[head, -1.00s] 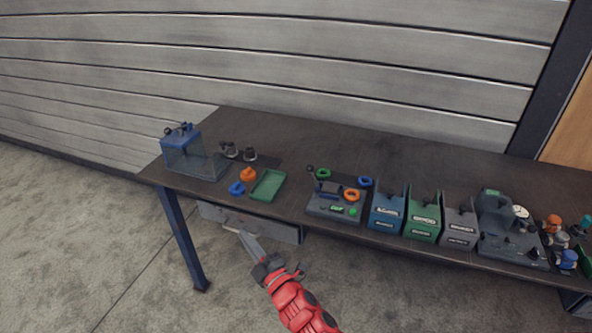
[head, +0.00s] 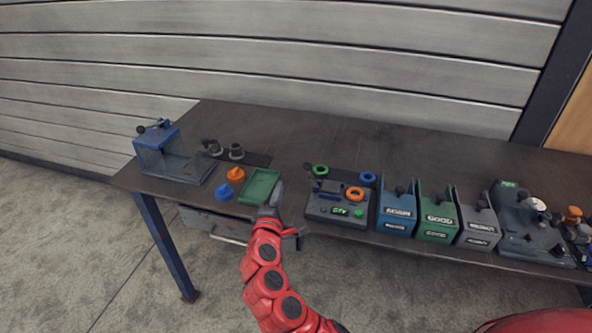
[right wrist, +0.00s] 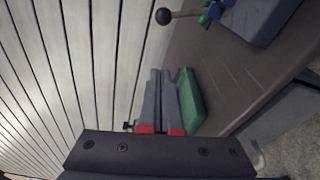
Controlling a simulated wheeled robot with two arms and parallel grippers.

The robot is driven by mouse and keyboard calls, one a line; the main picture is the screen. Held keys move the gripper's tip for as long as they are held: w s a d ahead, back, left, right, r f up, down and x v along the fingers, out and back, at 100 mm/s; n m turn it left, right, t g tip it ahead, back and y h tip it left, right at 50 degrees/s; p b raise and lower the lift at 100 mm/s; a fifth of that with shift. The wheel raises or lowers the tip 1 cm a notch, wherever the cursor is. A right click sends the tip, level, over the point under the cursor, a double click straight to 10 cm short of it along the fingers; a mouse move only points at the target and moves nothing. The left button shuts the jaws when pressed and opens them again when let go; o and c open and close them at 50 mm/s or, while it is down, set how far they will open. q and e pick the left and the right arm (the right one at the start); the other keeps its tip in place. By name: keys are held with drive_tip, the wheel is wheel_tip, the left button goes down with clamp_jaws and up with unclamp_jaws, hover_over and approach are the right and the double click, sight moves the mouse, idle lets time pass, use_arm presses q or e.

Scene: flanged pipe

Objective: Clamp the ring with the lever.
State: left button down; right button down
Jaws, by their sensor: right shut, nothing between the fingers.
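A grey device (head: 322,211) with a small lit display stands near the table's front edge. An orange ring (head: 355,194) sits on its right part. A lever with a dark ball knob (head: 308,167) rises at its back left; the knob also shows in the right wrist view (right wrist: 163,16). My right gripper (head: 278,190) is shut and empty, beside the green tray and left of the device. It also shows in the right wrist view (right wrist: 161,76). My left gripper is out of view.
A green tray (head: 260,186) is beside my right gripper. Orange and blue pieces (head: 236,175) and a clear blue-topped box (head: 165,160) stand left. Labelled blue (head: 397,212), green (head: 437,220) and grey bins stand right of the device. The table's back middle is clear.

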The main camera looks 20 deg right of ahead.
sight(310, 173)
drive_tip(key=p+x, duration=0.1)
drive_tip(key=x, duration=0.9)
drive_tip(key=shift+w, duration=0.1)
drive_tip(key=shift+s+d+r+p, duration=0.2)
drive_tip(key=shift+s+d+p, duration=0.25)
drive_tip(key=shift+s+d, duration=0.1)
drive_tip(key=shift+s+d+r+p, duration=0.2)
drive_tip(key=shift+s+d+p, duration=0.25)
drive_tip(key=shift+s, duration=0.1)
drive_tip(key=shift+s+d, duration=0.35)
drive_tip(key=shift+s, duration=0.05)
drive_tip(key=shift+s+d+r+m+b, duration=0.1)
drive_tip(key=shift+d+r+m+b, duration=0.1)
drive_tip(key=shift+m+b, duration=0.25)
